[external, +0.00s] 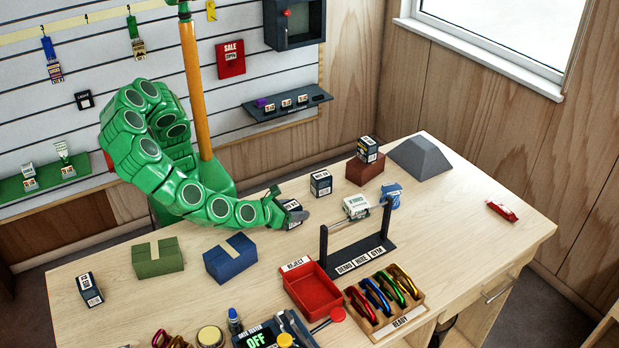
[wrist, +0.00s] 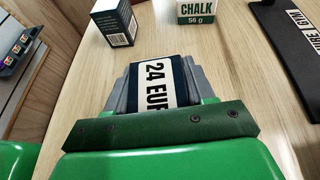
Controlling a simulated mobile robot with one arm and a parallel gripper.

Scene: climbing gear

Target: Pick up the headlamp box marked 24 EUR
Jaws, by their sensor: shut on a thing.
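The headlamp box marked 24 EUR (wrist: 152,85) is dark blue with a white label and sits between the grey jaws of my gripper (wrist: 155,80) in the wrist view. My gripper is shut on it. In the external view my gripper (external: 290,212) is low at the middle of the wooden table, and the dark box (external: 293,207) shows partly at its tip. I cannot tell whether the box touches the table.
Another dark box (external: 321,183) stands just beyond my gripper. A black stand (external: 358,258) and a white chalk box (external: 356,206) are to the right. A blue block (external: 231,258) and green block (external: 158,257) lie left. A red tray (external: 313,289) is in front.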

